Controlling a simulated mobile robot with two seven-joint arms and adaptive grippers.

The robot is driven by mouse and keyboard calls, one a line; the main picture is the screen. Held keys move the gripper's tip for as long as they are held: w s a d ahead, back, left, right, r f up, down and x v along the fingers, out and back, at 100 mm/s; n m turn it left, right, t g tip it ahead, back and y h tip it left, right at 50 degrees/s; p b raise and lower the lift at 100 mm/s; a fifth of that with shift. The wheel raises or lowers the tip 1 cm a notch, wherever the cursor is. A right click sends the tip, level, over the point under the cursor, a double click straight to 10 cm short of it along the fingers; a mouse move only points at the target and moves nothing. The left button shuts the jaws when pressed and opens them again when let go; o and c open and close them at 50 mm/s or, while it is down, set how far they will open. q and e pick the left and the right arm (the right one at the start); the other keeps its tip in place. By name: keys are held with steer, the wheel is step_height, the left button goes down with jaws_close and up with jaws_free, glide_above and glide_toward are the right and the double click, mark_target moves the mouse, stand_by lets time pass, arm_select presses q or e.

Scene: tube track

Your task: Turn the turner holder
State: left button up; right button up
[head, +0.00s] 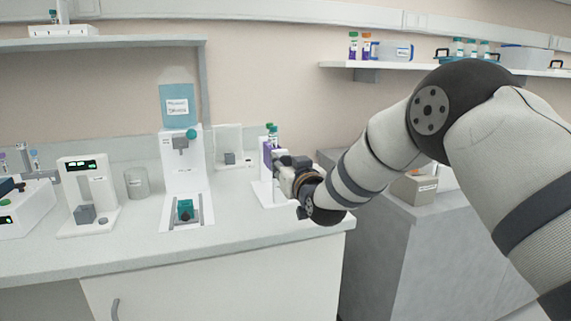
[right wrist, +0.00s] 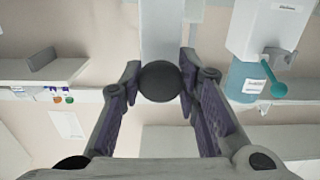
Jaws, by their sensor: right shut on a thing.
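I take the white stand (head: 262,192) near the counter's right end as the turner; its upper part is largely hidden by my right gripper. My right gripper (head: 279,161) reaches in from the right at the stand. In the right wrist view its fingers are closed around a dark round knob (right wrist: 160,82), with a pale upright part (right wrist: 161,30) behind it. How far the holder is turned cannot be told. My left gripper is not in view.
Left of the stand are a dispenser with a blue bottle (head: 177,104), a glass beaker (head: 137,182) and a white device with a display (head: 84,190). A small white stand (head: 229,140) is behind. The counter front (head: 120,250) is clear. A grey box (head: 414,189) sits at right.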

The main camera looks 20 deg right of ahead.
steer(key=o, duration=1.2)
steer(key=shift+s, duration=0.1)
steer(key=s, duration=1.1)
steer(key=shift+s+d, duration=0.15)
steer(key=shift+s, duration=0.25)
